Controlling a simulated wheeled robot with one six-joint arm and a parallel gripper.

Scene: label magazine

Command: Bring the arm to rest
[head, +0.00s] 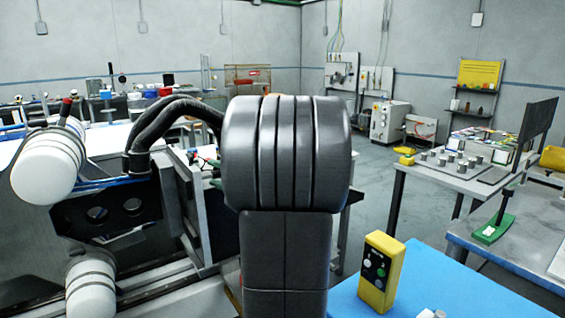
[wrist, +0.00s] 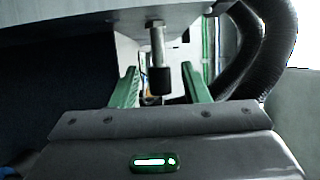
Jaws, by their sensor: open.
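My gripper (wrist: 159,68) shows in the wrist view as two green fingers, spread apart and open. Nothing is held between them. A metal bolt with a black rubber end (wrist: 160,80) hangs down in line with the gap between the fingers; I cannot tell whether it touches them. In the head view my dark grey arm stands upright in the middle and covers what is behind it. My gripper is not visible there.
A pale overhead part (wrist: 90,22) and a black ribbed hose (wrist: 275,40) are close in the wrist view. In the head view, a yellow button box (head: 380,272) stands on a blue surface (head: 450,295). A grey table (head: 440,176) stands at right, with open floor beyond.

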